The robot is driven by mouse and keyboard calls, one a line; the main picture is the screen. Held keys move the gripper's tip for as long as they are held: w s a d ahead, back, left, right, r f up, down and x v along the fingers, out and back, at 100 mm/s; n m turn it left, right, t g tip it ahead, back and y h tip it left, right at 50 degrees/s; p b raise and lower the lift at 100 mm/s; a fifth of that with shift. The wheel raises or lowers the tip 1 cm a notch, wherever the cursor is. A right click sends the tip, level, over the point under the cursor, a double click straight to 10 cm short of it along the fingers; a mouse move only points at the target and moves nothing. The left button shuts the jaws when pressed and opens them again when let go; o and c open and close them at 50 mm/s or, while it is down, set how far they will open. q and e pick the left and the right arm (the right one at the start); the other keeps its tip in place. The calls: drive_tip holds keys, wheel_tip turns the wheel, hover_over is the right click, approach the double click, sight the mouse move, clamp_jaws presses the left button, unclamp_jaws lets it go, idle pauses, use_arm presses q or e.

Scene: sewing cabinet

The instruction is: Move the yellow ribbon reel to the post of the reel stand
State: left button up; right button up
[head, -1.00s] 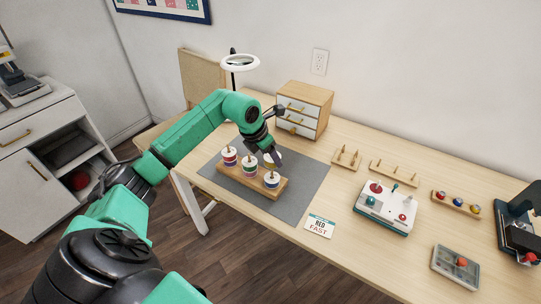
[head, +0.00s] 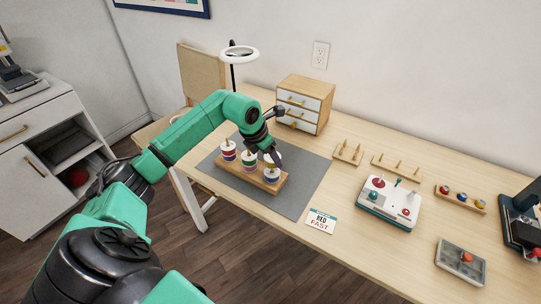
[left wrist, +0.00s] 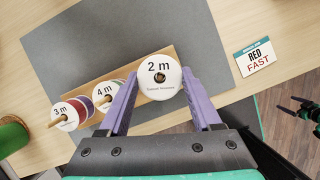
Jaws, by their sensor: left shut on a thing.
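My left gripper (left wrist: 161,95) is shut on a reel (left wrist: 158,78) with a white top marked "2 m". Its side is hidden in the left wrist view, and its colour is hard to make out now. In the head view my left gripper (head: 270,160) is over the right end of a wooden reel board (head: 229,176). A blue-sided reel (head: 272,177) sits at that end. I cannot tell whether the held reel touches it. Two more reels, one red and blue (head: 228,152) and one green and red (head: 249,164), stand on the board's posts.
The board lies on a grey mat (head: 310,185). A "RED FAST" card (head: 320,221) is at the mat's front right. Two wooden racks with bare posts (head: 347,155) (head: 398,168), a control box (head: 389,205) and a small drawer cabinet (head: 305,104) stand beyond.

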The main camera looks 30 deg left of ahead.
use_arm(q)
drive_tip(key=o, duration=1.4)
drive_tip(key=shift+r, duration=0.1)
drive_tip(key=shift+s+a+r, duration=0.1)
drive_tip(key=shift+r, duration=0.25)
drive_tip(key=b+v, duration=0.1)
drive_tip(key=v, duration=1.2)
drive_tip(key=shift+s+r+b, duration=0.15)
drive_tip(key=shift+r+b, duration=0.15)
drive_tip(key=shift+b, duration=0.05)
